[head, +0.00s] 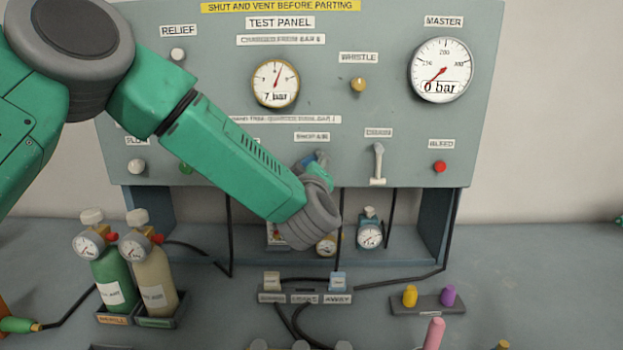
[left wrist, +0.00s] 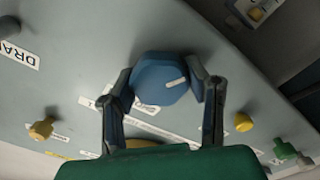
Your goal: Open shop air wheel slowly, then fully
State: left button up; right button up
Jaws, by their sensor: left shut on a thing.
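The shop air wheel (left wrist: 160,80) is a blue faceted knob with a white mark on its face, seen in the left wrist view. My left gripper (left wrist: 168,88) is shut on it, one finger on each side. In the head view my green left arm reaches across the test panel (head: 215,75), and the left gripper (head: 318,168) is at the panel below the SHOP AIR label (head: 312,136). There the wheel is mostly hidden by my wrist. The small gauge (head: 275,83) reads about 7 bar.
The master gauge (head: 441,70) shows 0 bar. A white lever (head: 378,163) and a red bleed button (head: 440,167) are right of my gripper. Two bottles, green (head: 115,280) and beige (head: 150,275), stand at the left. Black hoses cross the bench (head: 540,250).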

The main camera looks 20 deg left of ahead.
pick_arm(q)
jog(key=shift+f+n+b, duration=0.65)
jog(key=shift+n+b, duration=0.1)
jog(key=shift+n, duration=0.15)
jog(key=n+b, duration=1.4)
jog(key=b, duration=0.1)
jog(key=shift+f+n, duration=0.15)
jog(key=shift+n, duration=0.15)
jog(key=n+b, duration=1.3)
jog(key=b, duration=0.2)
jog(key=shift+w+d+n, duration=0.1)
jog(key=shift+d+n, duration=0.05)
jog(key=shift+n, duration=0.15)
jog(key=shift+n+b, duration=0.85)
jog(key=shift+n, duration=0.05)
jog(key=n, duration=0.2)
jog(key=shift+r+n+b, duration=0.25)
jog(key=shift+n+b, duration=0.05)
jog(key=shift+b, duration=0.1)
jog(key=n, duration=0.3)
jog(key=shift+n, duration=0.3)
jog(key=shift+r+n, duration=0.1)
jog(key=shift+n, duration=1.8)
